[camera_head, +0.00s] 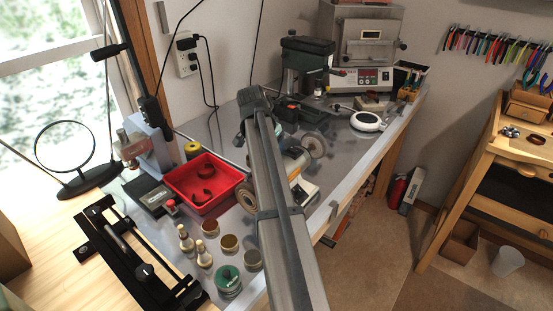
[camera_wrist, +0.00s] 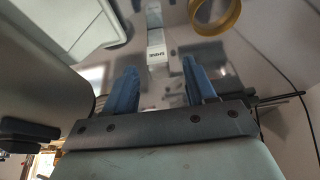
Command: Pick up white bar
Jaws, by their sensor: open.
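A small white bar with dark lettering (camera_wrist: 157,53) lies on the grey metal bench top in the wrist view, ahead of my gripper and in line with the gap between its fingers. My gripper (camera_wrist: 157,88) is open, with two blue fingers apart and nothing between them. The bar is beyond the fingertips and not touched. In the head view my arm crosses the middle of the bench, and its far end mostly hides the gripper. I cannot make out the bar in that view.
A yellow ring (camera_wrist: 217,14) stands right of the bar; a pale casing (camera_wrist: 62,38) is at left. In the head view, a red tray (camera_head: 187,199) and yellow roll (camera_head: 193,150) are left of my arm, and a polishing motor (camera_head: 295,163) is close to its right.

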